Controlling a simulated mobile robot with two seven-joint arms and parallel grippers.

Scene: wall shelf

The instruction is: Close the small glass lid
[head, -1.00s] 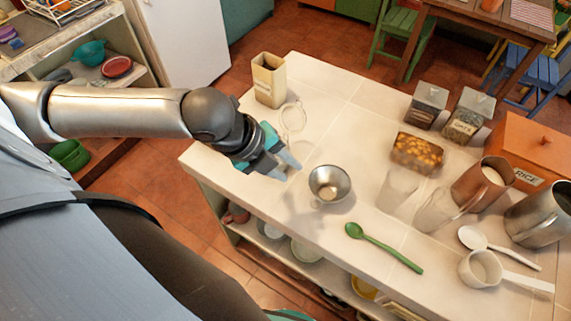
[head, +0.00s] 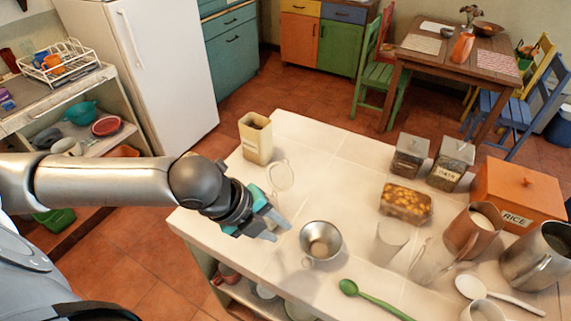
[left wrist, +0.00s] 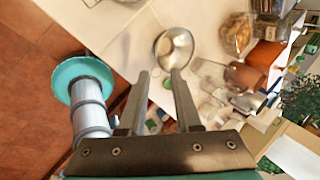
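A thin, clear round piece (head: 280,176), which looks like a small glass lid, stands raised near the left part of the counter, right of a beige canister (head: 256,138). Whether it is joined to a jar is hidden behind my gripper. My left gripper (head: 279,224) is just in front of it and below it in the picture, fingers apart and empty. In the left wrist view the two fingers (left wrist: 160,100) also stand apart with nothing between them. My right gripper is in neither view.
A metal bowl (head: 321,241) stands just right of my left fingertips. The counter's (head: 335,170) back middle is clear.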

